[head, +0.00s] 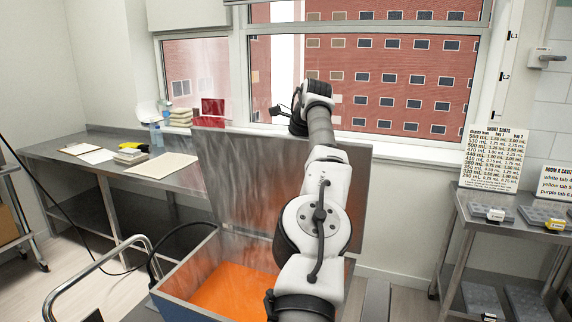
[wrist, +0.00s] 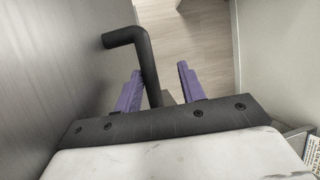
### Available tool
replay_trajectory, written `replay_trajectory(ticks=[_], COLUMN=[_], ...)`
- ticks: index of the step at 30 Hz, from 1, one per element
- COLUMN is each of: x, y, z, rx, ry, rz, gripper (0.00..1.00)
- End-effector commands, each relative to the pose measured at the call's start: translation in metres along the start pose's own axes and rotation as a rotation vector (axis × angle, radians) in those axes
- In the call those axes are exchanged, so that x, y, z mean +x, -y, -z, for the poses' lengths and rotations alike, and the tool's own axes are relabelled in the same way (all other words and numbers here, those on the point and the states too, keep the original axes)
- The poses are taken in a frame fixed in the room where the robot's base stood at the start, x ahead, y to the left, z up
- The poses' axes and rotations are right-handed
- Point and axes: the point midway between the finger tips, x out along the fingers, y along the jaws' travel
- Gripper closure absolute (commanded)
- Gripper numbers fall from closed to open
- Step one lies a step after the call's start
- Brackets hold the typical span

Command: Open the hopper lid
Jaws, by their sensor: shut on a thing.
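The hopper lid (head: 235,165) is a large brushed-metal panel, raised and standing steeply at the back of the hopper. The hopper (head: 185,275) is open below it, with orange contents (head: 235,290) showing inside. In the wrist view the lid's metal face (wrist: 50,70) fills the left side, and a black bent handle (wrist: 147,62) stands beside it. My gripper (wrist: 159,72) has purple fingers on either side of the handle and is shut on it. In the head view my gripper (head: 280,111) is at the lid's top edge; my arm hides part of the lid and hopper.
A metal side table (head: 85,160) with a clipboard (head: 82,149), papers and a bottle stands at the left. A curved metal rail (head: 95,268) is at the front left. A shelf table (head: 510,220) with trays stands at the right. A window is behind the lid.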

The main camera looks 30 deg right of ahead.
Motion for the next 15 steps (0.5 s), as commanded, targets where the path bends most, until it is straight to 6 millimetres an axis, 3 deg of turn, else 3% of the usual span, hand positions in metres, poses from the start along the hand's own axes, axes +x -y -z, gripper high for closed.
replay_trajectory(ticks=[1, 15], x=[0.0094, 0.0097], y=[0.0048, 0.0062], z=[0.0084, 0.0126], rx=[0.009, 0.008], ry=[-0.009, -0.01], rz=[0.012, 0.015], gripper=[1.0, 0.99])
